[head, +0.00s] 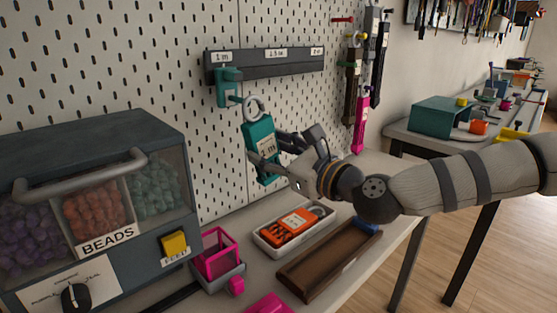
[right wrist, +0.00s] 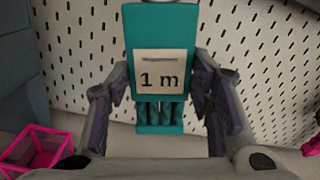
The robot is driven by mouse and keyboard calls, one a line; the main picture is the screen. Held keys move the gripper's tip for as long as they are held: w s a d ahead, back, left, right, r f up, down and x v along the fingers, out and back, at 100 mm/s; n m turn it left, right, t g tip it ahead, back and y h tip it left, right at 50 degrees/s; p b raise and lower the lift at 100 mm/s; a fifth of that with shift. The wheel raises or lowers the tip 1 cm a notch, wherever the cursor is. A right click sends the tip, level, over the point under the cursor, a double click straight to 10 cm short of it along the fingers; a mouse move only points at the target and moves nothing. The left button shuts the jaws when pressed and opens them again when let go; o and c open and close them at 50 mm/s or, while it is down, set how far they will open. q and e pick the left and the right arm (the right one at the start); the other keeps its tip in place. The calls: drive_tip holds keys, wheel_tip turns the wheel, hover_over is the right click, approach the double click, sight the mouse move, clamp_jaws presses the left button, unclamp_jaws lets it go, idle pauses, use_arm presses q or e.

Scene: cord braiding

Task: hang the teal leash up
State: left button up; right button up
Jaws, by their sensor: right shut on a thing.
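The teal leash (head: 259,132) is a flat upright teal piece with a pale "1 m" tag and a light ring (head: 255,106) on top. My right gripper (head: 272,153) is shut on it and holds it in front of the pegboard. In the right wrist view the teal leash (right wrist: 160,35) stands between the two fingers of my right gripper (right wrist: 162,95). A dark rail (head: 270,64) on the pegboard has several length labels. A teal hook (head: 228,86) sits under its "1 m" label. The ring looks close to the hook's tip; I cannot tell whether they touch. My left gripper is out of view.
A bead dispenser (head: 95,125) stands at the left. Dark and pink leashes (head: 361,125) hang at the right.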

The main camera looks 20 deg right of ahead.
drive_tip(key=shift+w+a+r, duration=0.25)
drive_tip(key=shift+w+a, duration=0.1)
drive_tip(key=shift+w, duration=0.4)
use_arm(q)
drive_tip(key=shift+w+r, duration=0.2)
use_arm(e)
drive_tip(key=shift+x, duration=1.4)
drive_tip(key=shift+d, duration=0.1)
drive_tip(key=o, duration=0.6)
drive_tip(key=c, duration=0.5)
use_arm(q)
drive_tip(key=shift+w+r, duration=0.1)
use_arm(e)
drive_tip(key=shift+s+r+p, duration=0.1)
drive_tip(key=shift+p, duration=0.45)
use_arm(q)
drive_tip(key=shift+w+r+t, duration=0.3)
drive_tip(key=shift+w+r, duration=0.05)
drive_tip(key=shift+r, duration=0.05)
